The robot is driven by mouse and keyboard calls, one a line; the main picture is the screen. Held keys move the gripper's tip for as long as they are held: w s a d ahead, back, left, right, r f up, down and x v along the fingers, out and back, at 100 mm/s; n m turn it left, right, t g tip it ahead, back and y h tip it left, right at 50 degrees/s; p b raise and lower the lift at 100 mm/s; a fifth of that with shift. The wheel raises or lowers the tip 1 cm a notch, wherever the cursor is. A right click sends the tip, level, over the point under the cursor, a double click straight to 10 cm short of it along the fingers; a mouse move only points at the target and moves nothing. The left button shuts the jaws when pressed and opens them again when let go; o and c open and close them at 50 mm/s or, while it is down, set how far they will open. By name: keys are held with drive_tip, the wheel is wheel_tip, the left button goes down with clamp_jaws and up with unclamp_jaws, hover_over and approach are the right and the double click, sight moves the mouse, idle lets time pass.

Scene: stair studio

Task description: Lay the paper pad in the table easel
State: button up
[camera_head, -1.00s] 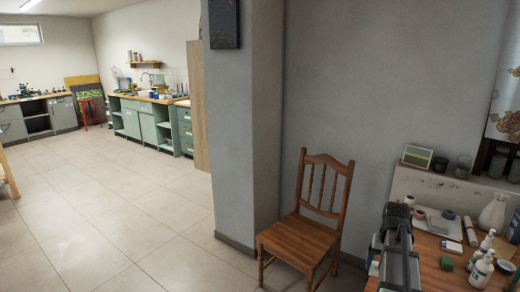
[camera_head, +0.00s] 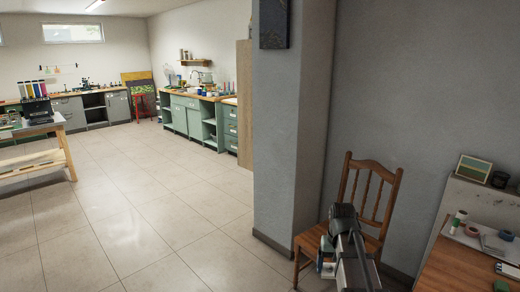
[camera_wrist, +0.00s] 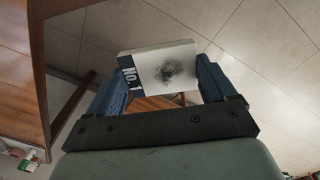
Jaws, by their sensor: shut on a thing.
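The paper pad (camera_wrist: 160,66) shows in the wrist view as a thick white block with a dark blue strip lettered "No. 1" and a dark smudge on its face. My gripper (camera_wrist: 160,78) is shut on it, with one blue finger at each side. The pad is held above the floor. In the head view my arm reaches in at the lower right, in front of the wooden chair, and I cannot make out the pad clearly there. I cannot pick out the table easel in either view.
A wooden chair (camera_head: 366,205) stands against the grey pillar (camera_head: 278,130). A wooden desk (camera_head: 455,272) with art supplies is at the lower right. A light table (camera_head: 38,160) stands at the left. Green cabinets (camera_head: 196,118) line the back. The tiled floor (camera_head: 135,215) between is clear.

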drive_tip(key=a+n, duration=0.1)
drive_tip(key=a, duration=0.6)
drive_tip(key=shift+w, duration=0.2)
drive_tip(key=shift+d, duration=0.15)
drive_tip(key=s+d+m, duration=0.3)
drive_tip(key=s+d, duration=0.2)
drive_tip(key=d, duration=1)
drive_tip(key=s+d+m, duration=0.3)
drive_tip(key=s+d, duration=0.1)
drive_tip(key=d, duration=1.2)
drive_tip(key=s+d+m, duration=0.3)
drive_tip(key=s+d, duration=0.2)
drive_tip(key=d, duration=1)
drive_tip(key=s+d+m, duration=0.1)
drive_tip(key=s+d, duration=0.6)
drive_tip(key=d, duration=0.4)
drive_tip(key=s+d+m, duration=0.2)
drive_tip(key=s+d, duration=0.5)
drive_tip(key=d, duration=0.4)
drive_tip(key=shift+w+d+n, duration=1.2)
drive_tip(key=shift+d+n, duration=0.4)
drive_tip(key=shift+d, duration=0.5)
drive_tip(key=shift+f, duration=4.55)
drive_tip(key=shift+f, duration=0.2)
